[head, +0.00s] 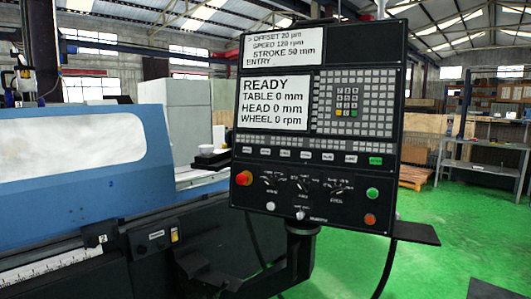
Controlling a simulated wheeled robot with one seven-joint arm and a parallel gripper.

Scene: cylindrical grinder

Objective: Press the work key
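The grinder's control panel (340,205) stands upright in the middle of the head view, tilted slightly. A row of small labelled keys (306,155) runs across it below the screen. Most are white, and the right-end key (375,160) is green. Their labels are too small to read surely, so I cannot tell which is the work key. The lower screen (275,103) reads READY, TABLE 0 mm, HEAD 0 mm, WHEEL 0 rpm. The upper screen (283,47) shows offset, speed, stroke and an empty ENTRY line. My gripper is not in view.
A red emergency knob (244,178), dials, a green button (372,193) and an orange button (370,219) sit below the keys. The blue grinder body (85,180) fills the left. A dark shelf (415,233) juts out at the panel's lower right. Green floor (450,250) is open at right.

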